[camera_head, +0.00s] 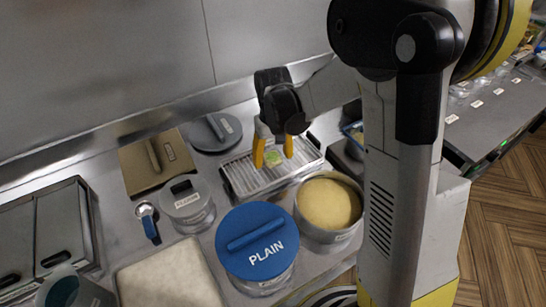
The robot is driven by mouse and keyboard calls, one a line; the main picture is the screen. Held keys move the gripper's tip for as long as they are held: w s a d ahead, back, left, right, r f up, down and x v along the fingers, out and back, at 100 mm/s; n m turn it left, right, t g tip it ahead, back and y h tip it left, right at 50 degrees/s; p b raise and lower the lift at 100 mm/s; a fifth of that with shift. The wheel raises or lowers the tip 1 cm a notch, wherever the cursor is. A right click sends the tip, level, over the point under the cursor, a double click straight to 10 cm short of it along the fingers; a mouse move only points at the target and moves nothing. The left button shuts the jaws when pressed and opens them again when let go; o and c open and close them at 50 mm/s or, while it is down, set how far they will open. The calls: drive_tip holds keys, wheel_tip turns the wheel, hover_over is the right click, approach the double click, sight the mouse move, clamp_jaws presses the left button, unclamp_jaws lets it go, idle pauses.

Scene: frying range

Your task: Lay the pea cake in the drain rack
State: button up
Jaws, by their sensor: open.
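The pea cake (273,158) is a small pale-green piece at the drain rack, seen between and just behind my gripper's fingers. The drain rack (242,182) is a metal tray with a slatted grid near the back of the counter. My gripper (273,158) has yellow fingers, is open, and points down over the rack with a finger on either side of the cake. I cannot tell whether the fingers touch the cake, or whether its underside rests on the slats.
A blue-lidded PLAIN tub (257,258) and a pot of yellow contents (329,205) stand in front of the rack. A clear lidded jar (188,205) is at its left, with a brown lidded box (155,162) beyond. A round grey lid (213,132) lies behind.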

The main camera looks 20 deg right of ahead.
wheel_tip(320, 180, up, 12)
idle(0.4)
drive_tip(key=s+r+t+b, duration=0.1)
drive_tip(key=s+t, duration=0.6)
drive_tip(key=s, duration=0.9)
drive_tip(key=shift+s+r+m, duration=0.2)
drive_tip(key=shift+r+m, duration=0.2)
drive_tip(key=shift+r, duration=0.4)
